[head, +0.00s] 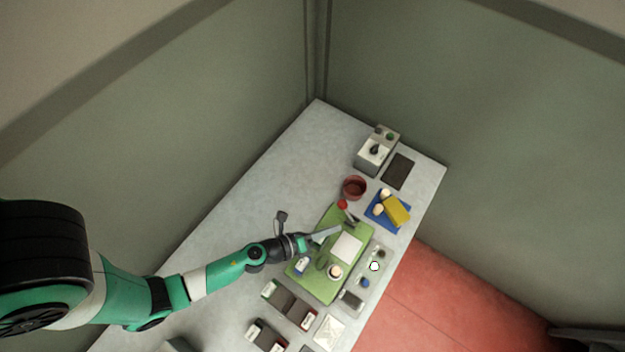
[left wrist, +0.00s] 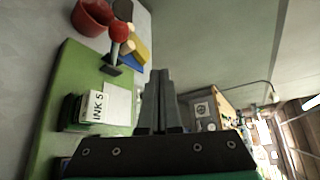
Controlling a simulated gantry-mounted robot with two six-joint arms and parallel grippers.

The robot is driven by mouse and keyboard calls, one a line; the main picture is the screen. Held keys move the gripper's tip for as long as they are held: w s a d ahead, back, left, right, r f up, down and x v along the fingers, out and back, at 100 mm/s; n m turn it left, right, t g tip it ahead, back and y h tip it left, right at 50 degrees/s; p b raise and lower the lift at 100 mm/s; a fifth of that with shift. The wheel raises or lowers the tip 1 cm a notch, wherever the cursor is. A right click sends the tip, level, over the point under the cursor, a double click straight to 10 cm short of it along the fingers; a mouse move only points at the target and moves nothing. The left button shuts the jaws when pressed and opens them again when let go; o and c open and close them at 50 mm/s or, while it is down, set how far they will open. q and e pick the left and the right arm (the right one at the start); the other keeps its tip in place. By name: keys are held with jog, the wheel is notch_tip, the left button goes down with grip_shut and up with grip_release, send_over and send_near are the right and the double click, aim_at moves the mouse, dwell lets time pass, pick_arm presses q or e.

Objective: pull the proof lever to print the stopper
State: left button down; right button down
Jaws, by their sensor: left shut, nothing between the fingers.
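The proof lever has a red ball knob (head: 342,204) and stands at the upper edge of the green mat (head: 318,279). My right gripper is not in view.
A white sheet (head: 347,247) lies on the mat. A red bowl (head: 354,187) and a blue tray (head: 378,214) with a yellow block lie beyond.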

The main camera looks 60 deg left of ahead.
pick_arm(q)
jog(key=v, duration=0.5)
jog(key=shift+s, duration=0.3)
dwell(0.4)
